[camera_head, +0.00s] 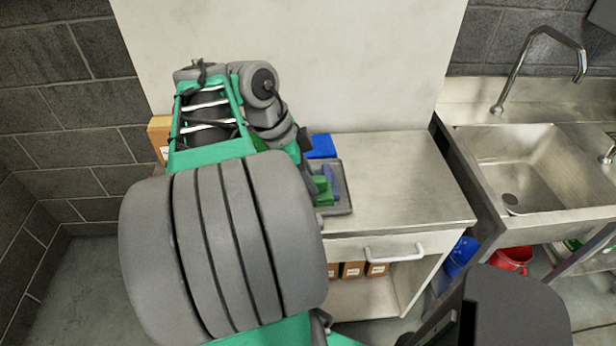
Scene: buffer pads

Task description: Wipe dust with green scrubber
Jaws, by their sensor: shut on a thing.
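A green scrubber (323,190) shows at the left side of a grey tray (343,208) on the counter. My gripper (311,170) is there, mostly hidden behind my arm, and is shut on the green scrubber. Its fingertips do not show clearly. I cannot tell whether the scrubber touches the tray floor. I see no clear dust on the visible counter.
A blue box (320,146) stands behind the tray. A yellow-brown box (160,132) is at the counter's back left. The counter's right part (410,190) is clear. A sink (520,165) with a tall tap (540,40) is at right. Brown boxes (353,269) sit below the drawer.

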